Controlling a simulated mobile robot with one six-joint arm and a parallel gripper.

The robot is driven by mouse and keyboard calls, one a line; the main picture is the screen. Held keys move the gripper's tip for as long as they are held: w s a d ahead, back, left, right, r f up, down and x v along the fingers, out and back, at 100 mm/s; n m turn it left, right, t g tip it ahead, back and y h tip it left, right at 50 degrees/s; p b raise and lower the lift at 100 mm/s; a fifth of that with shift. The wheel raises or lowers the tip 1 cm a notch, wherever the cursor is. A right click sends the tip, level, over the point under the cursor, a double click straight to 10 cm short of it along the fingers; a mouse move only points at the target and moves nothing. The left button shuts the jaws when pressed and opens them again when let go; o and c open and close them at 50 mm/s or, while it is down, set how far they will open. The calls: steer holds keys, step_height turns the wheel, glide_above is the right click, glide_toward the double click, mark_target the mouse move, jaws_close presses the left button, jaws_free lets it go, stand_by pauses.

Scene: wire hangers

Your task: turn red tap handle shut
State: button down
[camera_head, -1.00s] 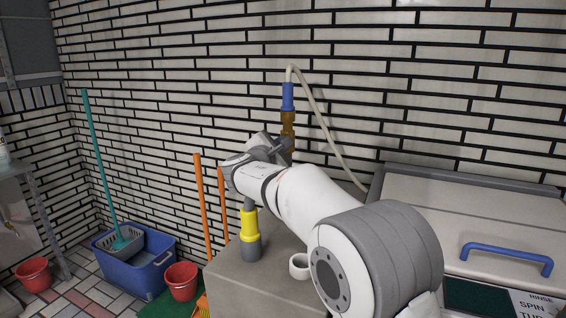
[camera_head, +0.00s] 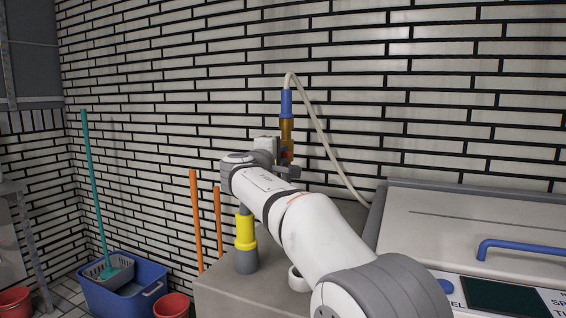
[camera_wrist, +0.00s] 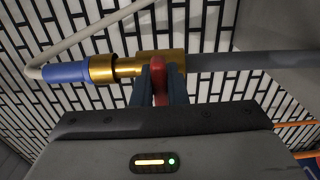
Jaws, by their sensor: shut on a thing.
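The red tap handle (camera_wrist: 160,82) shows in the wrist view at the brass valve body (camera_wrist: 125,68). My gripper (camera_wrist: 160,88) is shut on the handle, one finger on each side of it. In the head view the brass valve (camera_head: 286,135) stands upright against the tiled wall, with a blue connector (camera_head: 286,103) and a pale hose above it. My gripper (camera_head: 288,166) reaches the valve's lower part there. In the head view the handle is mostly hidden by my gripper.
A yellow and grey bottle-like thing (camera_head: 246,235) stands on a grey block (camera_head: 222,286) below my arm. A machine with a blue handle (camera_head: 520,246) is at the right. Orange poles (camera_head: 196,220) and a blue mop bucket (camera_head: 125,292) are at the left.

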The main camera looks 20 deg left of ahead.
steer(key=shift+f+m, duration=0.1)
steer(key=shift+m, duration=0.2)
steer(key=c, duration=1.4)
jaws_free()
steer(key=shift+c, duration=0.2)
steer(key=s, duration=0.7)
steer(key=shift+s+a, duration=0.3)
steer(key=shift+s, duration=0.1)
